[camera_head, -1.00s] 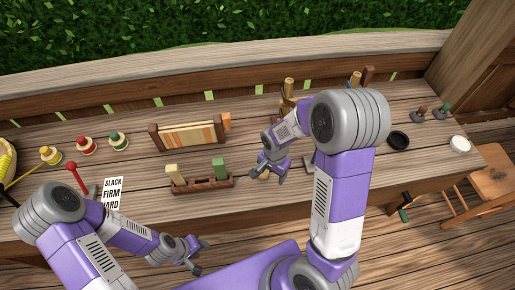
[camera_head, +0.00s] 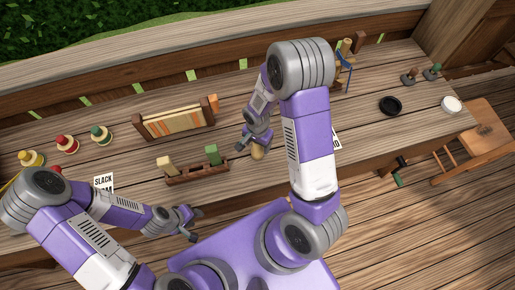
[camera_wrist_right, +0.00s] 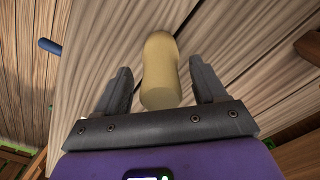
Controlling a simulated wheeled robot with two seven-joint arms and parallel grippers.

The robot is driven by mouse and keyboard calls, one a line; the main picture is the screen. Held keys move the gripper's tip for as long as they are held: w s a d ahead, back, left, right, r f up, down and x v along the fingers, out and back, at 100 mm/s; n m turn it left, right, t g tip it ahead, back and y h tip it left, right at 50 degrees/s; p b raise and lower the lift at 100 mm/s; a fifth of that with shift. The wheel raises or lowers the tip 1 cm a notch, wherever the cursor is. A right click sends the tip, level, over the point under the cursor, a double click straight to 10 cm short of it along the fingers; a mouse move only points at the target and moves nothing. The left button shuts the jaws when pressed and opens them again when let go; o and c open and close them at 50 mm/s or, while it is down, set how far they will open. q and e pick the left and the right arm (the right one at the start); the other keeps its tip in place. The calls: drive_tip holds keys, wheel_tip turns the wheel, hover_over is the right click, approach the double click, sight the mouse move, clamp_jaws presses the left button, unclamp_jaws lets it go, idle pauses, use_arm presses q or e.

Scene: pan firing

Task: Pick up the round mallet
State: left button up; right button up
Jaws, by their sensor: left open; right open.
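A pale tan, rounded cylindrical piece, apparently the round mallet (camera_wrist_right: 160,75), lies on the wooden bench in the right wrist view. It also shows in the head view (camera_head: 258,153), just below my right gripper. My right gripper (camera_wrist_right: 158,66) is open, with one finger on each side of the piece and visible gaps between. The rest of the mallet cannot be made out. My left gripper (camera_head: 194,222) is open and empty in front of the bench's near edge.
A small wooden rack (camera_head: 198,176) with tan-topped and green-topped pieces stands left of my right gripper. A larger striped wooden rack (camera_head: 175,123) is behind it. A black dish (camera_head: 390,106) and a white dish (camera_head: 452,104) sit at the right.

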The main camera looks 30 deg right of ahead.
clamp_jaws()
idle(0.4)
drive_tip(key=shift+w+r, duration=0.1)
wheel_tip(320, 180, up, 10)
drive_tip(key=shift+f+p, duration=0.1)
drive_tip(key=shift+p, duration=0.35)
drive_tip(key=c, duration=0.8)
unclamp_jaws()
clamp_jaws()
